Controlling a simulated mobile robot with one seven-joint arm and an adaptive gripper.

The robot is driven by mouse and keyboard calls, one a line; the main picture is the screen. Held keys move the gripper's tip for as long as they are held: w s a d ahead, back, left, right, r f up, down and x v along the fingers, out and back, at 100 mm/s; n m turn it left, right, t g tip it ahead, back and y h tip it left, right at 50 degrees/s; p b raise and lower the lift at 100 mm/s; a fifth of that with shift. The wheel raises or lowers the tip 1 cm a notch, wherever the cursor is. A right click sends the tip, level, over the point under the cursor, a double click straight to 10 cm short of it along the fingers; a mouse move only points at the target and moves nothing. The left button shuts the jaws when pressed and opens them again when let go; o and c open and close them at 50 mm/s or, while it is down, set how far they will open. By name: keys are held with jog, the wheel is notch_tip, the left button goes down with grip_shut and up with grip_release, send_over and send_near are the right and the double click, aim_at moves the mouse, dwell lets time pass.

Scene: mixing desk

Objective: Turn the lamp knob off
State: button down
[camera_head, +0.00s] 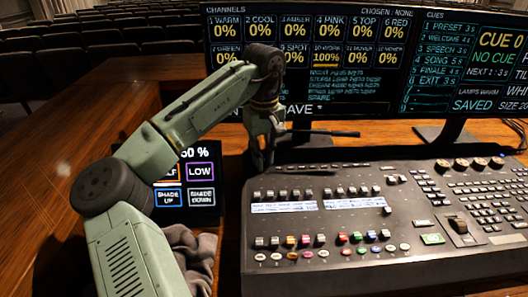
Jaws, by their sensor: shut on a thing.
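My gripper (262,162) points down at the back left corner of the mixing desk (300,225). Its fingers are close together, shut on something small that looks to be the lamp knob. The knob itself is hidden behind the fingers. A thin dark rod (325,132), likely the lamp's arm, runs level to the right from beside my gripper, above the desk's back edge. I cannot tell from this view which way the knob is turned.
A wide monitor (350,95) stands behind the desk. A small touch panel (185,178) with LOW and SHADE buttons sits left of the desk, partly behind my arm. A grey cloth (195,250) lies below it. Faders and buttons cover the desk top.

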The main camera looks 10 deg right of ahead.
jog(key=shift+n+p, duration=0.5)
jog(key=shift+n, duration=0.6)
jog(key=c, duration=1.5)
grip_release()
